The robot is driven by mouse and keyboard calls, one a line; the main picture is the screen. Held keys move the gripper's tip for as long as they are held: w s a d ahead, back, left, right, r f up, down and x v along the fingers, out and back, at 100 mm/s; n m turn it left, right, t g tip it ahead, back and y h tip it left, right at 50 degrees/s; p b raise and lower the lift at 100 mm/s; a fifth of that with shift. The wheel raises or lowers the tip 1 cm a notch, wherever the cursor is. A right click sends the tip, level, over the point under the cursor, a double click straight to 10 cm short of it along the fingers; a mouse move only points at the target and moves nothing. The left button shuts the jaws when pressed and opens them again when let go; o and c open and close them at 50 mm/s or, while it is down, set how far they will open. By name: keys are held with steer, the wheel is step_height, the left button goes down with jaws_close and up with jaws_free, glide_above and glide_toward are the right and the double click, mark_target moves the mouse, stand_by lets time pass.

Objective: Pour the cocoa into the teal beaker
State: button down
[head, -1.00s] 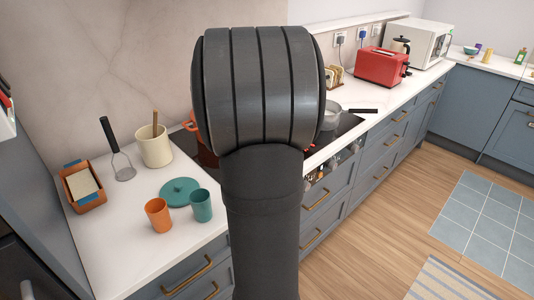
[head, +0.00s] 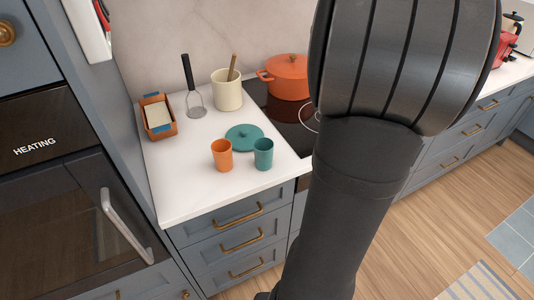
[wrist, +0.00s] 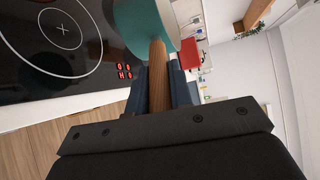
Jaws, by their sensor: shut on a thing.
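The teal beaker (head: 263,153) stands upright on the white counter, right of an orange beaker (head: 221,154). A teal lid (head: 244,137) lies flat behind them. In the wrist view my gripper (wrist: 160,90) is shut on the wooden handle (wrist: 158,65) of a teal pan (wrist: 143,24). The pan is cut off by the top edge, and no cocoa shows. In the head view my arm hides the gripper and pan, so their distance from the teal beaker cannot be told.
A cream crock (head: 227,92), an upright masher (head: 190,80) and an orange tray (head: 157,130) stand behind the beakers. An orange pot (head: 287,80) stands on the black hob (head: 296,129). An oven (head: 74,210) is at left. The counter's front left is clear.

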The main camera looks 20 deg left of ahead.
steer(key=w+a+r+n+g+y, duration=0.1)
steer(key=w+a+r+n+y, duration=0.1)
steer(key=w+a+n+y, duration=0.45)
steer(key=s+f+n+g+y, duration=0.8)
steer(key=f+n+g+y, duration=0.1)
steer(key=f+g+y, duration=0.1)
steer(key=shift+s+a+f+g, duration=0.2)
steer(key=shift+f+g, duration=0.1)
steer(key=shift+f, duration=0.25)
steer(key=shift+n+y, duration=0.25)
steer(key=shift+y, duration=0.1)
